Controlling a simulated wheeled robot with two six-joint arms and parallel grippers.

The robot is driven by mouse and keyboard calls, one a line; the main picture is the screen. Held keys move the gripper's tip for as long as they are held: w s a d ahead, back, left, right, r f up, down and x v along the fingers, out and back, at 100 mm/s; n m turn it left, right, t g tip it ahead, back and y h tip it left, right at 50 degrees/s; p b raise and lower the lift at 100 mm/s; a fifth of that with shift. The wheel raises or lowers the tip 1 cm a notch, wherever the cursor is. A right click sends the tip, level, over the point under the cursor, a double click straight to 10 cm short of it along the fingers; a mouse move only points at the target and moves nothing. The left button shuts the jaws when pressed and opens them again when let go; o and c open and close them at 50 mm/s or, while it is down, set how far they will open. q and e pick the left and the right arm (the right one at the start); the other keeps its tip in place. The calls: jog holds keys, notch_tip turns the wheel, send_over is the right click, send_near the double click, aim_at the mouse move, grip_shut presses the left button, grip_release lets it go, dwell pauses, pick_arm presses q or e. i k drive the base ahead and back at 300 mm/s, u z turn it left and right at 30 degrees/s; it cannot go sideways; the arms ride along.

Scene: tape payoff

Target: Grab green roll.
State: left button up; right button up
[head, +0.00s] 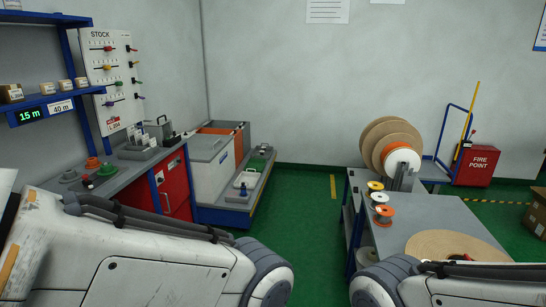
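My two arms cross the bottom of the head view from the left and from the right. Neither gripper shows, so whether they hold anything is hidden.
The left workbench (135,168) carries grey trays and dark discs, below a stock board (110,75) and blue shelves. On the right, a grey table (430,215) holds yellow, white and orange spools and a large tan disc (452,244). Green floor (300,205) lies clear between.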

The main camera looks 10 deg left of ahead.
aim_at(107, 169)
jog(key=u, duration=0.2)
jog(key=i, duration=1.95)
jog(key=u, duration=1.05)
jog(key=i, duration=1.6)
jog(key=u, duration=1)
jog(key=i, duration=0.5)
jog(key=u, duration=0.15)
